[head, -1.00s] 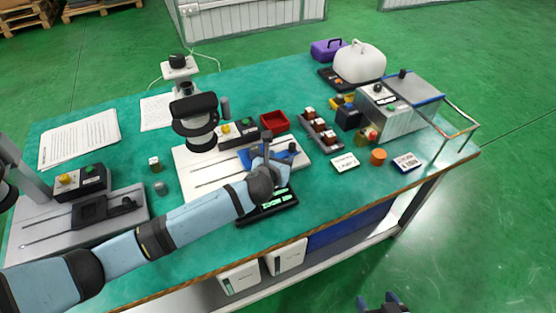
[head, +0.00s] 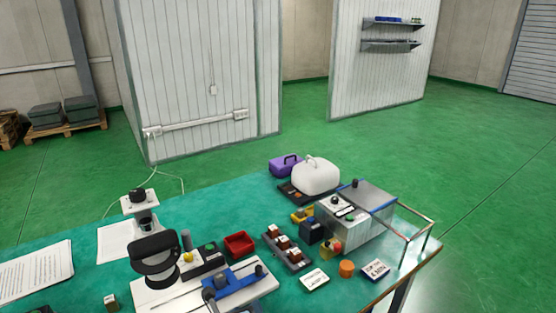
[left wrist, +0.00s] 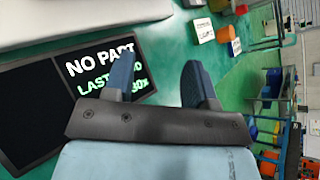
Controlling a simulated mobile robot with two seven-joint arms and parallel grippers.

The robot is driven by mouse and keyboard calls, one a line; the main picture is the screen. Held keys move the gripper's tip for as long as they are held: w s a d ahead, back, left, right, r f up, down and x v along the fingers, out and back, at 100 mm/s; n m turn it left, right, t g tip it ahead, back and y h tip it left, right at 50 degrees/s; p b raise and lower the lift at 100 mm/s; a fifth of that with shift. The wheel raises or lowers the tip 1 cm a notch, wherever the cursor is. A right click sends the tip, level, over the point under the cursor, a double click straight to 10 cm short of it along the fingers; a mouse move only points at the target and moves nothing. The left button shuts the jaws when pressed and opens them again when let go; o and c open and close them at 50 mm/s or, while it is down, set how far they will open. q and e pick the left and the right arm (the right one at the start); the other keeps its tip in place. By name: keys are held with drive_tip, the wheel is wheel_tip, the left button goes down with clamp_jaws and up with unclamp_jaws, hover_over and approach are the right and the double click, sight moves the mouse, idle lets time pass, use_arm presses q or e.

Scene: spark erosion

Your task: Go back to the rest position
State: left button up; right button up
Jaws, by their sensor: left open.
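My left gripper (left wrist: 160,82) shows in the left wrist view with its two blue-grey fingers apart and nothing between them. A dark display (left wrist: 85,85) with the words "NO PART" lies behind and to the left of the fingers, partly covered by one of them. In the head view only a dark bit of what looks like my left arm's end shows at the bottom edge, by the blue fixture (head: 238,282). My right gripper is not in view.
The green worktop (head: 215,195) holds a microscope-like stand (head: 155,258), a red bin (head: 239,244), a dark rack (head: 287,250), a grey machine box (head: 360,222) with a rail, an orange cylinder (head: 346,269) and small cards. Open green floor lies right of the table.

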use_arm(q)
drive_tip(key=s+n, duration=0.2)
drive_tip(key=s+n+p, duration=0.1)
drive_tip(key=s+n, duration=0.2)
drive_tip(key=s+n+g+h+p, duration=0.1)
drive_tip(key=s+n, duration=0.1)
drive_tip(key=n, duration=0.1)
drive_tip(key=shift+s+a+f, duration=0.2)
drive_tip(key=shift+s+a, duration=0.1)
drive_tip(key=shift+a, duration=0.05)
drive_tip(key=s+a+n, duration=0.1)
drive_tip(key=s+n, duration=0.1)
drive_tip(key=s+n+p, duration=0.1)
drive_tip(key=s+n, duration=0.1)
drive_tip(key=n, duration=0.1)
drive_tip(key=s+a+n+p, duration=0.1)
drive_tip(key=s+n, duration=0.1)
drive_tip(key=n, duration=0.1)
drive_tip(key=shift+s+a, duration=0.3)
drive_tip(key=shift+a, duration=0.05)
drive_tip(key=s+a+n+y+p, duration=0.1)
drive_tip(key=s+a+n+p, duration=0.2)
drive_tip(key=s+a+n, duration=0.4)
drive_tip(key=s+n, duration=0.4)
drive_tip(key=n, duration=0.2)
drive_tip(key=shift+a+r, duration=0.25)
drive_tip(key=shift+a, duration=0.1)
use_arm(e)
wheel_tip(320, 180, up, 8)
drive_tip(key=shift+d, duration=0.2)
